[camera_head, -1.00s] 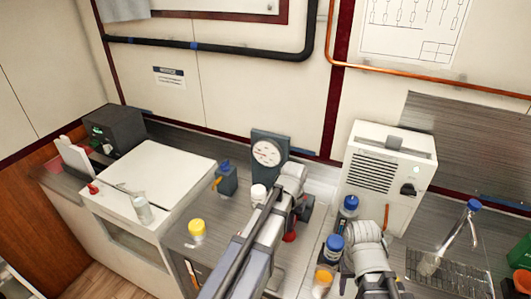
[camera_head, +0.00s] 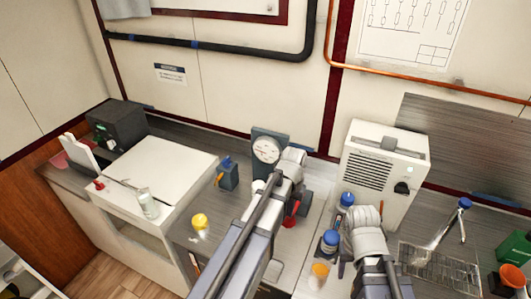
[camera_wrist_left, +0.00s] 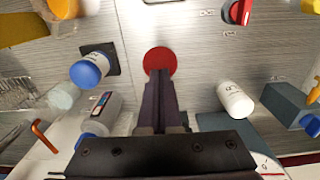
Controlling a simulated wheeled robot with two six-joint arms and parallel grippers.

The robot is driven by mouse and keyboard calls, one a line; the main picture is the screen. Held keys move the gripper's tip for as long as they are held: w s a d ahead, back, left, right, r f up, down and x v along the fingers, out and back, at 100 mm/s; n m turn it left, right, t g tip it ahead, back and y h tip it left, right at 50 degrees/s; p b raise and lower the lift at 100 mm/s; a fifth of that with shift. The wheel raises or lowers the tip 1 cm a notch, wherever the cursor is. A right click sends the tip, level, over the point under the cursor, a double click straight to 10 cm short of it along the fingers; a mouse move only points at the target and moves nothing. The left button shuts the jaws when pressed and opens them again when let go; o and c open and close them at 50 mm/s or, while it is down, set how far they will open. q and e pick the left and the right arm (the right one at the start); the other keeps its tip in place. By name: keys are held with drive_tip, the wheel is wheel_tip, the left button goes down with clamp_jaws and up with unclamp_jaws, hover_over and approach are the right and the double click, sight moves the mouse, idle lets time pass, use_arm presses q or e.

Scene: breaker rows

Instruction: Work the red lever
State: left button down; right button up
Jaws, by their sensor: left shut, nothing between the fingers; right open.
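A red part (camera_head: 291,213) shows on the counter beside my left gripper (camera_head: 301,203) in the head view. My left arm and gripper cover some of it, so its lever shape cannot be told there. In the left wrist view a round red top (camera_wrist_left: 160,60) lies just beyond the tips of my left gripper (camera_wrist_left: 160,76). The fingers are shut with nothing between them and overlap its edge in the picture; whether they touch is unclear. A second red piece with a black part (camera_wrist_left: 238,12) sits near the top right. My right gripper (camera_head: 372,262) is open; its fingertips are hard to make out.
Blue-capped bottles (camera_head: 329,242) stand between my arms. A white bottle (camera_wrist_left: 235,100) and a blue-capped bottle (camera_wrist_left: 88,70) flank the round red top. A gauge (camera_head: 266,150) and a white vented box (camera_head: 383,172) stand behind. A yellow-topped jar (camera_head: 199,220) is to the left.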

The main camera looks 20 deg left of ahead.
use_arm(q)
drive_tip(key=shift+f, duration=0.2)
idle(0.5)
drive_tip(key=shift+f+b, duration=3.95)
drive_tip(key=shift+b, duration=0.25)
drive_tip(key=shift+r, duration=0.1)
wheel_tip(320, 180, up, 8)
drive_tip(key=p, duration=0.8)
drive_tip(key=shift+r, duration=0.1)
idle(0.6)
idle(0.7)
wheel_tip(320, 180, up, 5)
drive_tip(key=p, duration=0.5)
